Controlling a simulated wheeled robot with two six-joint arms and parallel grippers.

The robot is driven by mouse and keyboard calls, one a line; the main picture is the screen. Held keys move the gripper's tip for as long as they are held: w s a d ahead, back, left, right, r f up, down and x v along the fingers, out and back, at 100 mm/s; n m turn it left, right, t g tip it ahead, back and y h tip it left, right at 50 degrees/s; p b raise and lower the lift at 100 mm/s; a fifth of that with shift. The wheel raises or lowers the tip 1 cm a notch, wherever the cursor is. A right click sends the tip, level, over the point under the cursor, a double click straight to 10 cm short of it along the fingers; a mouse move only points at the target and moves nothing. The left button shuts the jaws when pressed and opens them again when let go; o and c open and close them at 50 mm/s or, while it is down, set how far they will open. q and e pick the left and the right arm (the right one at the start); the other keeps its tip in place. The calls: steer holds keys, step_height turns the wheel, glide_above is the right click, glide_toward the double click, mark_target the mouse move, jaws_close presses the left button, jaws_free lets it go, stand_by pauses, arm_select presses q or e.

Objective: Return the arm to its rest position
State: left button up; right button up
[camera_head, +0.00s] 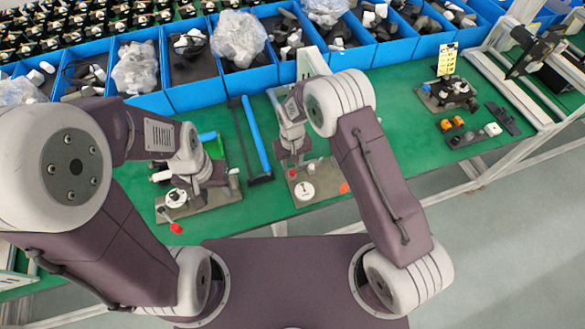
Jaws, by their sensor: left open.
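My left arm reaches in from the left, and my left gripper (193,184) is open over the left fixture plate (220,198). I cannot tell whether the fingers touch anything there. My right arm bends over the table, and my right gripper (296,158) points down at the back of the middle fixture plate (318,187). Its fingers are small and dark, and I cannot tell whether they are open or shut.
Blue bins (195,93) with parts and bags line the back of the green table (395,85). A blue-handled tool (257,137) lies between the fixtures. Another fixture (447,93) with a yellow tag stands at right.

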steer(key=shift+r, duration=0.7)
arm_select(q)
steer(key=shift+r, duration=0.5)
arm_select(e)
steer(key=shift+f, duration=0.1)
steer(key=shift+w+d, duration=0.15)
steer(key=shift+d, duration=0.05)
steer(key=w+d+r+m+t+b, duration=0.1)
steer(key=w+d+r+t+b, duration=0.15)
steer(key=w+r, duration=0.2)
steer(key=s+d+r+m+b, duration=0.2)
steer(key=s+d+r, duration=0.2)
steer(key=d+r, duration=0.35)
arm_select(q)
step_height(320, 180, down, 5)
steer(key=shift+f, duration=0.15)
arm_select(e)
steer(key=s+d+f, duration=0.1)
steer(key=s+d, duration=0.1)
steer(key=s, duration=0.6)
steer(key=s+d+f+g, duration=0.1)
steer(key=s+d, duration=0.2)
steer(key=s, duration=0.5)
steer(key=shift+s+d+f, duration=0.25)
steer(key=shift+s+d, duration=0.05)
